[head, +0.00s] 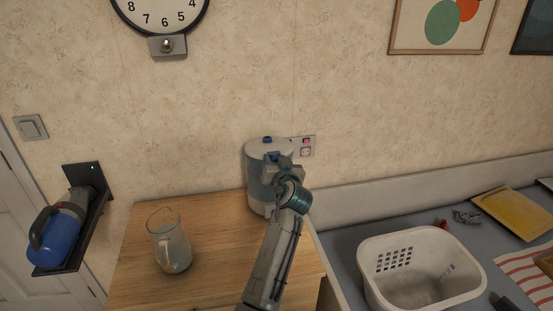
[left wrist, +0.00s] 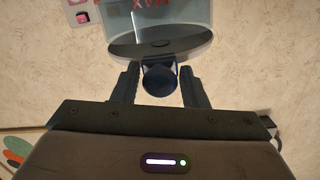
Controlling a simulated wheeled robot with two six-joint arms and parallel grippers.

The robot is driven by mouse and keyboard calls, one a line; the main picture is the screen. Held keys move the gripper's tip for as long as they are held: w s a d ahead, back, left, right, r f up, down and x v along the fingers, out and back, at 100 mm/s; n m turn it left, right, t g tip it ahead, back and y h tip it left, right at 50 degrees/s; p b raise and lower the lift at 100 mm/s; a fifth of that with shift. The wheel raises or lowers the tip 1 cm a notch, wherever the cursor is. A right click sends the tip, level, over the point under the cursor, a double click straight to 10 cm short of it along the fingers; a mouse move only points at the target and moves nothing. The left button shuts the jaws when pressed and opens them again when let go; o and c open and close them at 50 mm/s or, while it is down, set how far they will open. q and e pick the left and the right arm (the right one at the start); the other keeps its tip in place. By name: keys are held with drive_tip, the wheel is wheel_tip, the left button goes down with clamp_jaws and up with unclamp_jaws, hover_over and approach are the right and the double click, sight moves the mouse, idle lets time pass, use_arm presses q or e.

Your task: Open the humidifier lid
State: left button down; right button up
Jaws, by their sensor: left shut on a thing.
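The humidifier (head: 257,183) stands upright at the back of the wooden cabinet top, against the wall. It is a rounded pot with a pale lid (head: 257,148) and a small blue knob (head: 267,140) on top. In the head view the lid looks level on the body. My left gripper (head: 277,162) is at its upper front right side, and my arm hides part of the body. The left wrist view shows the humidifier (left wrist: 185,14) upside down. There the fingers of my left gripper (left wrist: 160,88) are shut around a dark blue round part (left wrist: 160,78) by its rim. My right gripper is not in view.
A glass pitcher (head: 171,247) stands on the wooden top (head: 205,225) left of my arm. A white basket (head: 418,262) stands on the lower grey counter at right. A wall socket (head: 305,148) is right behind the humidifier. A blue hand vacuum (head: 57,235) hangs at left.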

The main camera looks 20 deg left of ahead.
sight(275, 149)
use_arm(q)
drive_tip(key=r+p, duration=0.1)
drive_tip(key=r+g+p, duration=0.1)
drive_tip(key=r+h+p, duration=0.1)
drive_tip(key=shift+w+a+r+p, duration=0.3)
drive_tip(key=shift+r, duration=0.05)
drive_tip(key=shift+w+r, duration=0.1)
drive_tip(key=shift+r, duration=0.15)
drive_tip(key=r, duration=0.1)
drive_tip(key=w+a+r, duration=0.1)
drive_tip(key=w+r+p, duration=0.1)
drive_tip(key=r, duration=0.1)
drive_tip(key=shift+a, duration=0.2)
drive_tip(key=shift+w+a+r, duration=0.15)
drive_tip(key=shift+w+r, duration=0.1)
drive_tip(key=shift+r, duration=0.1)
drive_tip(key=shift+w+a+r, duration=0.1)
drive_tip(key=shift+r, duration=0.05)
drive_tip(key=c, duration=1.1)
unclamp_jaws()
drive_tip(key=shift+o, duration=0.2)
